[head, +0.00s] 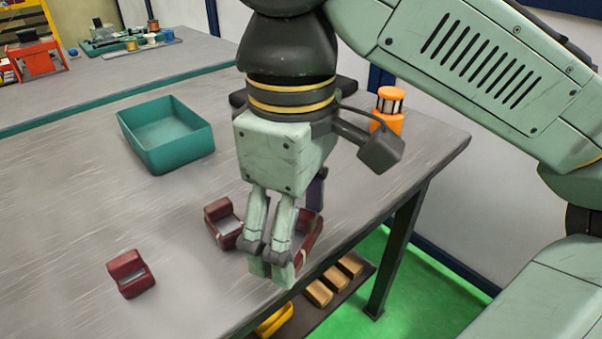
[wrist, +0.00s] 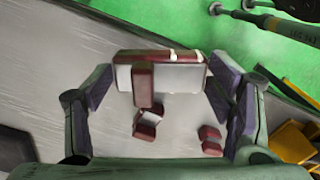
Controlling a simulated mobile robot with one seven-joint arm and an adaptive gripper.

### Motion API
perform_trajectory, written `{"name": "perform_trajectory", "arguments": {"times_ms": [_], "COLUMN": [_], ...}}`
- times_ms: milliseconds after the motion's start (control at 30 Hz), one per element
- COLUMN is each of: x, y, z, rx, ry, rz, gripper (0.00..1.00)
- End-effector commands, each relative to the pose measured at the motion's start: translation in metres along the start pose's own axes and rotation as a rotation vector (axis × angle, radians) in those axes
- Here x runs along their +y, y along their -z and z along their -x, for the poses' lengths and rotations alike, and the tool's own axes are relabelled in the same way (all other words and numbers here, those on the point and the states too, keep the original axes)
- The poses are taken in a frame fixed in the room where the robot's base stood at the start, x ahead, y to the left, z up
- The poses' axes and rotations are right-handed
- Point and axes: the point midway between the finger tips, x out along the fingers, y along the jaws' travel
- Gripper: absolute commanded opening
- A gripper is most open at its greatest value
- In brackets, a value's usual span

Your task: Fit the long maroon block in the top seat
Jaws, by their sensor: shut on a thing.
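My gripper (head: 281,262) points down over the right part of the table, near its front edge. It is shut on a long maroon block (wrist: 172,56), which spans the gap between the fingers in the wrist view. This block has a pale grey face and light marks along its top edge. A smaller upright maroon part (wrist: 143,84) shows in front of its face; I cannot tell whether they are joined. In the head view the fingers hide much of the held block (head: 308,235). I cannot make out which thing is the top seat.
One maroon piece with a grey channel (head: 221,222) is just left of my gripper. Another (head: 131,273) lies farther left. A teal bin (head: 166,135) stands behind, and an orange lantern-like object (head: 388,110) at the back right. Tan blocks (head: 335,280) are on a lower shelf.

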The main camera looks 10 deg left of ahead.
Motion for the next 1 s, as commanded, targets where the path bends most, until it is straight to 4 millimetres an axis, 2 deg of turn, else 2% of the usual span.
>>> {"name": "perform_trajectory", "arguments": {"times_ms": [167, 400, 600, 1000], "x": [0.024, 0.076, 0.113, 0.144], "y": [0.012, 0.037, 0.055, 0.069], "z": [-0.001, -0.006, -0.009, -0.017], "rx": [0.001, 0.002, 0.0, 0.0], "ry": [0.002, 0.003, 0.001, -0.001], "rz": [-0.003, -0.002, -0.003, -0.002], "gripper": [0.25, 0.25, 0.25, 0.25]}}
